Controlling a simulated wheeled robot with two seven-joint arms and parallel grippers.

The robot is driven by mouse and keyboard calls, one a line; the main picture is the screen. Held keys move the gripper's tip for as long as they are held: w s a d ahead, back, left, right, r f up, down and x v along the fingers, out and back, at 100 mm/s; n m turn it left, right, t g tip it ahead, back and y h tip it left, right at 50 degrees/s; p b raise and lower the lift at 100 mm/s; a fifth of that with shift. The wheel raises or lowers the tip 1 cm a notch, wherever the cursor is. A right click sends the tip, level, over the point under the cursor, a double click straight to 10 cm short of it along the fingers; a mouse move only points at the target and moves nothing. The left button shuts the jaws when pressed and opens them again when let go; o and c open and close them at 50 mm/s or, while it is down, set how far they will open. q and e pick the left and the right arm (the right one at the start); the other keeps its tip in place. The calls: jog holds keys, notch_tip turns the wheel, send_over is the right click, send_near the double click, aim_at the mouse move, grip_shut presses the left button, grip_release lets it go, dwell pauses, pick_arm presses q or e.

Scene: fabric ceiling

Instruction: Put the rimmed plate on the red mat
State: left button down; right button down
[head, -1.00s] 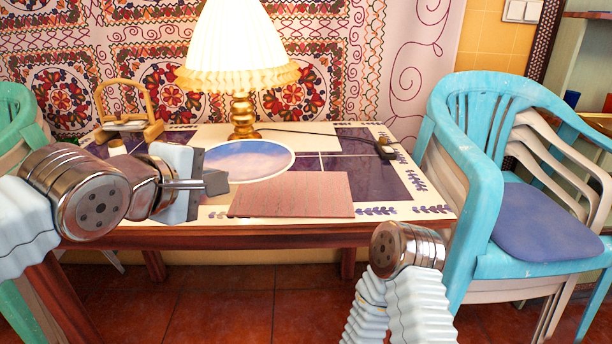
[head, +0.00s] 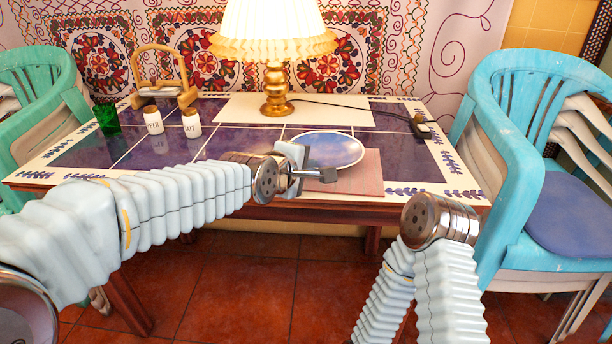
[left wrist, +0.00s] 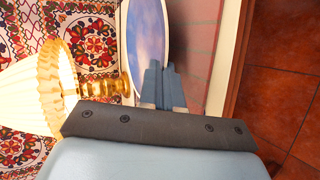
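The rimmed plate (head: 335,148), round with a glossy blue and pinkish face, is over the back part of the red mat (head: 365,180). The mat is a flat, dull reddish rectangle at the table's front. My left gripper (head: 326,175) is at the plate's front-left rim. In the left wrist view its fingers (left wrist: 163,87) are close together at the near rim of the plate (left wrist: 148,35) and look shut on it. The mat (left wrist: 203,35) shows beside and below the plate there. I cannot tell the exact gap between plate and mat. My right gripper is out of view.
The lamp (head: 277,90) stands behind the plate, with its cord running right to a small black block (head: 420,128). Shakers (head: 191,123), a green cup (head: 107,116) and a wooden holder (head: 160,80) are on the left. Blue chairs (head: 540,160) stand at right.

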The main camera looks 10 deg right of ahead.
pick_arm(q)
notch_tip(320, 180, down, 2)
jog(key=shift+a+f, duration=0.1)
jog(key=shift+f, duration=0.1)
jog(key=shift+f, duration=0.15)
jog(key=c, duration=1.6)
grip_release()
